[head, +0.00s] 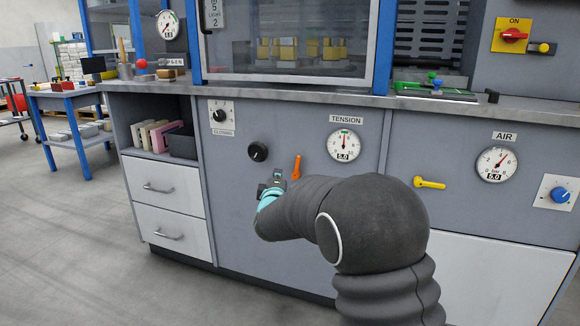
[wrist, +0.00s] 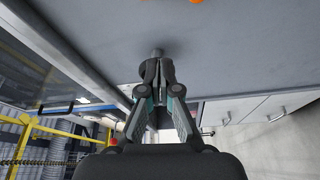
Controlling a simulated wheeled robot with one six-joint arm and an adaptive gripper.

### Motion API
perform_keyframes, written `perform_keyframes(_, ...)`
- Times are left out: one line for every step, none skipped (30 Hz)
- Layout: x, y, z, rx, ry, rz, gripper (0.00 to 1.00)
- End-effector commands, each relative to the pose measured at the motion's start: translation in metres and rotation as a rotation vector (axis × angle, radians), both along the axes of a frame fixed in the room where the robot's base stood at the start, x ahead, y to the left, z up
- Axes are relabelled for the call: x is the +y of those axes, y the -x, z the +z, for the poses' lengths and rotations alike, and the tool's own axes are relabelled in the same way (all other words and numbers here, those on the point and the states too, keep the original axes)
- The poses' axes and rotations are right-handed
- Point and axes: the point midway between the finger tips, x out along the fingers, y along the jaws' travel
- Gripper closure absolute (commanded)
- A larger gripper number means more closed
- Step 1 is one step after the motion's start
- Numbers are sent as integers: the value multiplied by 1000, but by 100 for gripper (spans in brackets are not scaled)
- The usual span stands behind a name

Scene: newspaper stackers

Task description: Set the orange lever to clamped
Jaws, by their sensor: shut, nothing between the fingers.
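The orange lever (head: 296,167) is on the grey front panel below the TENSION gauge. It points nearly straight up, leaning slightly right. In the wrist view only a sliver of orange (wrist: 183,1) shows at the top edge. My gripper (head: 275,180) is just left of and below the lever in the head view, and the lever's lower end is close to my arm. In the wrist view my gripper (wrist: 158,70) has its fingertips together, with nothing visible between them. A dark round knob (wrist: 157,53) shows just beyond the fingertips. No position label for the lever is readable.
The black knob (head: 258,151) is up and left of my gripper. The TENSION gauge (head: 344,145) is above right, and a yellow lever (head: 429,183) is farther right. White drawers (head: 163,190) are at left. The worktop edge (head: 300,88) overhangs the panel; open floor lies left.

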Motion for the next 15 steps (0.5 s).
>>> perform_keyframes(0,-1,0,0,0,0,100)
perform_keyframes(0,-2,0,0,-1,0,100)
perform_keyframes(0,-5,0,0,-1,0,100)
perform_keyframes(0,-7,0,0,-1,0,100)
perform_keyframes(0,-10,0,1,-1,-1,100)
perform_keyframes(0,-15,0,0,-1,-1,100)
perform_keyframes(-1,-19,0,0,-1,-1,100)
perform_keyframes(-1,-24,1,0,-1,-1,100)
perform_keyframes(-1,-31,1,0,-2,0,100)
perform_keyframes(-1,-36,1,0,-2,0,100)
perform_keyframes(-1,-41,1,0,-2,-1,100)
perform_keyframes(-1,-48,2,0,-2,-1,100)
perform_keyframes(-1,-54,2,1,-2,-1,100)
perform_keyframes(-2,-58,2,0,-2,-1,100)
perform_keyframes(-2,-64,3,-1,-2,-1,100)
